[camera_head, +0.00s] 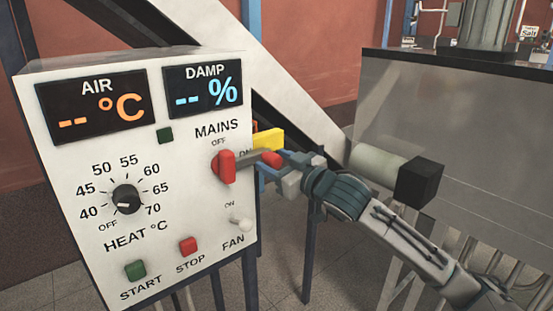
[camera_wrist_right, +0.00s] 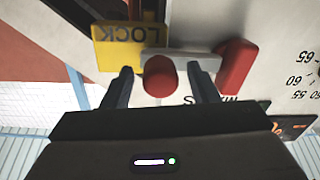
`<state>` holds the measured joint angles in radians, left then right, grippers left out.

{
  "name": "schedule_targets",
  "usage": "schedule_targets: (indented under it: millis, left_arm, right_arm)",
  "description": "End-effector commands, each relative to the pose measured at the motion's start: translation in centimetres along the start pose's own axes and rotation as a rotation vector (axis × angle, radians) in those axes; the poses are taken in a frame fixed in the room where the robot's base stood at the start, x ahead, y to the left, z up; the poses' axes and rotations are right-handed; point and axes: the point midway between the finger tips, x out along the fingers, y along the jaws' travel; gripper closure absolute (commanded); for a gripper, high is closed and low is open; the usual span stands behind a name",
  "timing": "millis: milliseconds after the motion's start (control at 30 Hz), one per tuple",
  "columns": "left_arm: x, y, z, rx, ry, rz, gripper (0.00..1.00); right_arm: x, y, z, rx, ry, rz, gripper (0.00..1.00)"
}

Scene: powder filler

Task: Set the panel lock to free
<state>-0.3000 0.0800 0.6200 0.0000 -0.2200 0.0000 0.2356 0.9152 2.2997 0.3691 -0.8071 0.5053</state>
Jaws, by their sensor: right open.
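The white control panel (camera_head: 180,230) stands at the left. A yellow plate (camera_head: 268,139) sticks out at its right edge; in the wrist view it reads LOCK (camera_wrist_right: 118,42), upside down. Just below it, a grey bar (camera_head: 252,157) runs from the red MAINS piece (camera_head: 225,167) towards a red knob (camera_head: 272,159). The bar (camera_wrist_right: 180,60) and knob (camera_wrist_right: 159,76) also show in the wrist view. My right gripper (camera_head: 272,168) is open, its fingertips (camera_wrist_right: 160,73) on either side of the red knob. I cannot tell whether they touch it. My left gripper is out of view.
The panel front also has a HEAT dial (camera_head: 126,199), green START (camera_head: 135,270) and red STOP (camera_head: 188,246) buttons, and a white FAN switch (camera_head: 240,219). Both displays show dashes. A large grey metal box (camera_head: 440,120) stands behind my right arm.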

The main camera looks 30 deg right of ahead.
Motion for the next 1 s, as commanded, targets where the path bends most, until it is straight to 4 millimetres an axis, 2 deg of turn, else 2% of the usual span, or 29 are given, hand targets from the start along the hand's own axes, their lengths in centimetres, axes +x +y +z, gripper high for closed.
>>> schedule_targets:
  millis: [233, 500, 667, 1000]
  left_arm:
    - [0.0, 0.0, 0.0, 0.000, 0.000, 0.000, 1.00]
    - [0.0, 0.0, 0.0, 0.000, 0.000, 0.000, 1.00]
    - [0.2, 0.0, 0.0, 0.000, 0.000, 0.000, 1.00]
    - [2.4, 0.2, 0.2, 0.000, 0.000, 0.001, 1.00]
  right_arm:
    - [0.0, 0.0, 0.0, 0.000, 0.000, 0.000, 0.48]
    - [0.0, 0.0, 0.0, 0.000, 0.000, 0.000, 1.00]
    - [0.0, 0.1, 0.1, -0.001, 0.000, 0.000, 1.00]
    - [-0.1, 2.6, 0.8, -0.006, 0.000, 0.002, 1.00]
